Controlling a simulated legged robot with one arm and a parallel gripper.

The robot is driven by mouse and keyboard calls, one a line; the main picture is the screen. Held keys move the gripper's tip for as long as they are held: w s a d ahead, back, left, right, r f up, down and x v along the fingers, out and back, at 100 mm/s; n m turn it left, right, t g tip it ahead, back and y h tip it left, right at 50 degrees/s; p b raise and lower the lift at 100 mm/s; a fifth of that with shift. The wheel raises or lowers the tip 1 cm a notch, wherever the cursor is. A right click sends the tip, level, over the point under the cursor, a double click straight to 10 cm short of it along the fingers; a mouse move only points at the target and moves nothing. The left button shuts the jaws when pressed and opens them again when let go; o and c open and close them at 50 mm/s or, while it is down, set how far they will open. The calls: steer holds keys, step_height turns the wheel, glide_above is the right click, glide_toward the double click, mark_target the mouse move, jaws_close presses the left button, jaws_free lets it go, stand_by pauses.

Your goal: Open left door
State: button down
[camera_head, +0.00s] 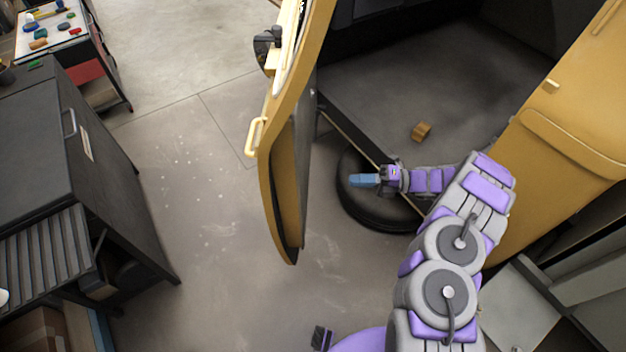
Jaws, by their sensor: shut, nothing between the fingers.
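The yellow left door (269,170) stands swung well out from the yellow body (565,140), so the dark interior (440,70) shows. Its outer face carries a pale yellow handle (255,136) on the left side. My gripper (362,180) has blue fingers that are shut and empty. It is to the right of the door, on its inner side, with a gap between them. It shows above a black wheel (380,212) at the edge of the opening.
A small brown block (421,131) lies on the interior floor. A dark grey cabinet (60,130) stands at left, with a cart (70,40) of small coloured items behind it. The concrete floor (200,200) between cabinet and door is clear.

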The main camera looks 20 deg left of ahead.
steer(key=s+a+f+m+b, duration=0.1)
steer(key=s+a+b, duration=0.1)
steer(key=a, duration=1.1)
steer(key=shift+s+f+t, duration=0.3)
steer(key=shift+s, duration=0.1)
steer(key=shift+a+b, duration=0.1)
steer(key=shift+b, duration=0.2)
